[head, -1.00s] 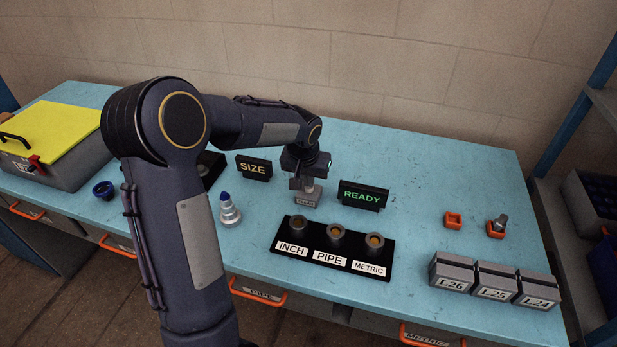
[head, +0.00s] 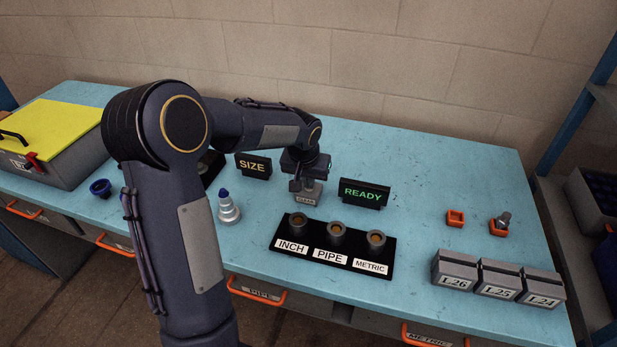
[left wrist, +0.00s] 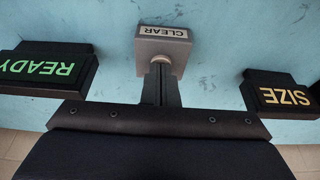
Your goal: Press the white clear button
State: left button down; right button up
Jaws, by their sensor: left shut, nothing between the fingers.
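The small grey box labelled CLEAR (head: 306,201) stands on the blue bench between the SIZE and READY signs. It also shows at the top middle of the left wrist view (left wrist: 163,50). My left gripper (head: 309,184) points down over this box, its fingers shut and empty. In the left wrist view the fingertips (left wrist: 161,70) overlap the top of the box. The white button itself is hidden behind the fingers, so I cannot tell whether it is touched or pressed in. My right gripper is not in view.
The SIZE sign (head: 253,165) and the green-lit READY sign (head: 363,194) stand close on either side. In front are a black stand (head: 283,245) with INCH, PIPE and METRIC sockets and a blue-tipped fitting (head: 228,208). Grey labelled boxes (head: 455,268) stand at right. The back right bench is clear.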

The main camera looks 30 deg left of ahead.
pick_arm(q)
notch_tip(320, 180, up, 4)
jog(key=p, duration=0.3)
jog(key=b+v, duration=0.1)
jog(key=v, duration=0.9)
jog(key=shift+f, duration=0.1)
jog(key=s+d+f+h, duration=0.1)
jog(key=s+d, duration=0.2)
jog(key=s, duration=0.5)
jog(key=s+d+f+t+h, duration=0.1)
jog(key=s+d, duration=0.3)
jog(key=s, duration=0.5)
jog(key=s+d+f+m+t+h, duration=0.1)
jog(key=s+d, duration=0.3)
jog(key=s, duration=0.5)
jog(key=shift+f+h, duration=0.65)
jog(key=shift+h, duration=0.15)
